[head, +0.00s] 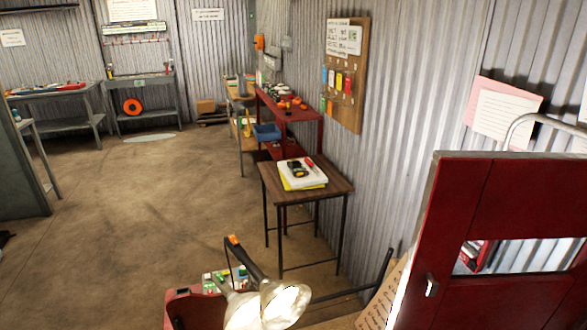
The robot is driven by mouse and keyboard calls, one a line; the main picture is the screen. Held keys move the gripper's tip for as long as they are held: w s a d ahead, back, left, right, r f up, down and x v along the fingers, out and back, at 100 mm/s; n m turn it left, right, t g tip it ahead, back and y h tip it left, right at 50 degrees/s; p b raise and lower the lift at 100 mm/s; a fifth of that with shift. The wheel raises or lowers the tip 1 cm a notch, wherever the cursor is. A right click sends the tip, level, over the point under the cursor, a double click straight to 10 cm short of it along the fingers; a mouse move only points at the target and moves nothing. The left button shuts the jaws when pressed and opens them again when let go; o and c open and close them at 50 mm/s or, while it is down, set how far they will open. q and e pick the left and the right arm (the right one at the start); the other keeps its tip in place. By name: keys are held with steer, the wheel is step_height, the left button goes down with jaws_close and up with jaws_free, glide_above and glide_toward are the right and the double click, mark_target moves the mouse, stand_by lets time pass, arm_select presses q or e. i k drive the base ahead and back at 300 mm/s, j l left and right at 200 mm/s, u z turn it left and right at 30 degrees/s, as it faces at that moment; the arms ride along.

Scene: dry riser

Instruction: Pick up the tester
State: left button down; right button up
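A small dark device with yellow parts (296,169), which looks like the tester, lies on a white and yellow pad or stack (312,179). A small red item (309,162) lies beside it. The stack rests on a small brown-topped table (337,186) with thin black legs, against the corrugated wall. The device is too small to make out in detail. Neither of my grippers is in view.
A red open panel or door (500,200) stands at the right front. A lit work lamp (285,303) stands in front, beside a red box or cart (184,310). A red shelf unit (318,112) stands behind the table. The concrete floor (130,220) at left is clear.

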mark_target(295, 167)
steer(key=i+j+u, duration=0.2)
steer(key=j, duration=0.25)
steer(key=j+u, duration=0.25)
steer(key=j, duration=0.15)
steer(key=i+j+u, duration=0.2)
steer(key=j, duration=0.2)
steer(key=i+j+u, duration=1)
steer(key=i, duration=0.35)
steer(key=i+z, duration=0.25)
steer(key=i, duration=0.35)
steer(key=i+j+z, duration=0.1)
steer(key=i+z, duration=0.2)
steer(key=i, duration=0.3)
steer(key=i+l+z, duration=0.15)
steer(key=i+z, duration=0.6)
steer(key=i, duration=0.3)
steer(key=i+j+z, duration=0.2)
steer(key=i+z, duration=0.2)
steer(key=i+j+z, duration=0.4)
steer(key=i, duration=0.2)
